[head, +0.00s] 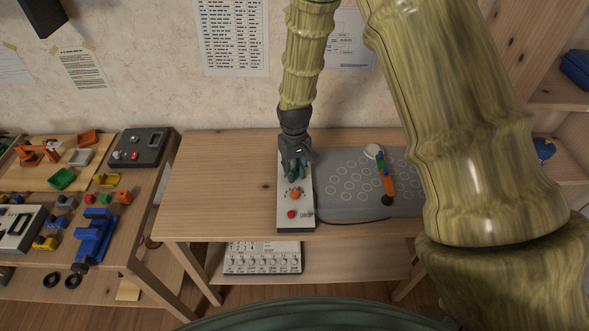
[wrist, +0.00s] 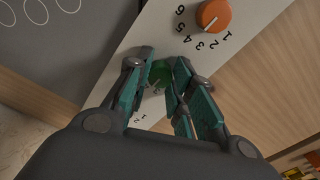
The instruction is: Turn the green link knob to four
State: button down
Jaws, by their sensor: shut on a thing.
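The green link knob (wrist: 160,74) sits on a pale control panel (wrist: 115,72), between my gripper's fingers in the wrist view. My gripper (wrist: 162,82) is shut on this knob, with a teal-padded finger on each side. The fingers hide most of the knob and much of its number scale. A few dark digits show near it, but I cannot tell which one it points to. In the head view my gripper (head: 296,172) is over the back half of the panel (head: 297,222) and covers the knob.
An orange knob (wrist: 213,16) with its own number scale is on the same panel, close to my gripper. A red button (head: 291,214) is at the panel's front. A grey board with circles (head: 340,205) lies to the right; bare wooden tabletop (head: 220,180) lies left.

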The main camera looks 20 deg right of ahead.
aim_at(295, 172)
jog(key=c, duration=1.2)
grip_release()
jog(key=shift+r, duration=0.1)
notch_tip(295, 172, up, 12)
